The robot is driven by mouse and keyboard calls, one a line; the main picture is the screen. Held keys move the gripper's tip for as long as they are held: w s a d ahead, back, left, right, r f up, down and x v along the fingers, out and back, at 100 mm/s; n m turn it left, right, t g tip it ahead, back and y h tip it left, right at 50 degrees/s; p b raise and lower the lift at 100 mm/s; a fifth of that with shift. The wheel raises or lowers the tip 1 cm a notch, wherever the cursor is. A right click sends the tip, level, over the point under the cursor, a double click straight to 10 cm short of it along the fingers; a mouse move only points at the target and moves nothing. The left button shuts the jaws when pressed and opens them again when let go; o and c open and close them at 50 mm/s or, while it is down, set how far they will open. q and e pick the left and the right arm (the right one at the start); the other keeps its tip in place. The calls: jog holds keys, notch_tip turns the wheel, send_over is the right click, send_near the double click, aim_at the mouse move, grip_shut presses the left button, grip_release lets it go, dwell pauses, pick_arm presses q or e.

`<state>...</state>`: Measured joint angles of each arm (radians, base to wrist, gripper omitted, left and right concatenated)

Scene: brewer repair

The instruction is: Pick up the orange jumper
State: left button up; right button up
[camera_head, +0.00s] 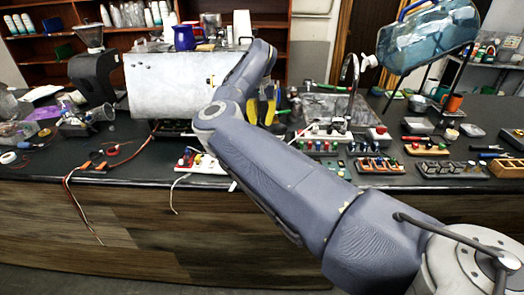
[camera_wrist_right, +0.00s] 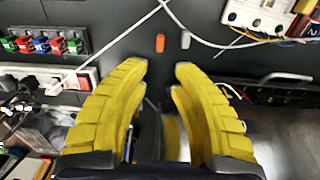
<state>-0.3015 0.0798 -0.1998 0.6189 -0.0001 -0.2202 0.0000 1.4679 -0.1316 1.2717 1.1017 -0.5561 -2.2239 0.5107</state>
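The orange jumper (camera_wrist_right: 160,43) is a small orange piece lying on the dark table in the right wrist view. It is just beyond the fingertips, close to the middle of the gap between them. I cannot make it out in the head view. My right gripper (camera_wrist_right: 162,69) has two yellow fingers, apart, with nothing held between the tips. In the head view the right gripper (camera_head: 262,108) hangs over the table behind my right arm, fingers pointing down. My left gripper is not in view.
A similar white piece (camera_wrist_right: 186,40) lies right beside the orange jumper. A white cable (camera_wrist_right: 125,38) runs close by. A block with coloured parts (camera_wrist_right: 45,42) is at left and a white board (camera_wrist_right: 262,15) at upper right. A large metal box (camera_head: 165,86) stands left of the gripper.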

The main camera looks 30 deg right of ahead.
jog(key=shift+s+f, duration=0.1)
jog(key=shift+f, duration=5.85)
jog(key=shift+a, duration=0.1)
jog(key=shift+c, duration=0.5)
grip_shut()
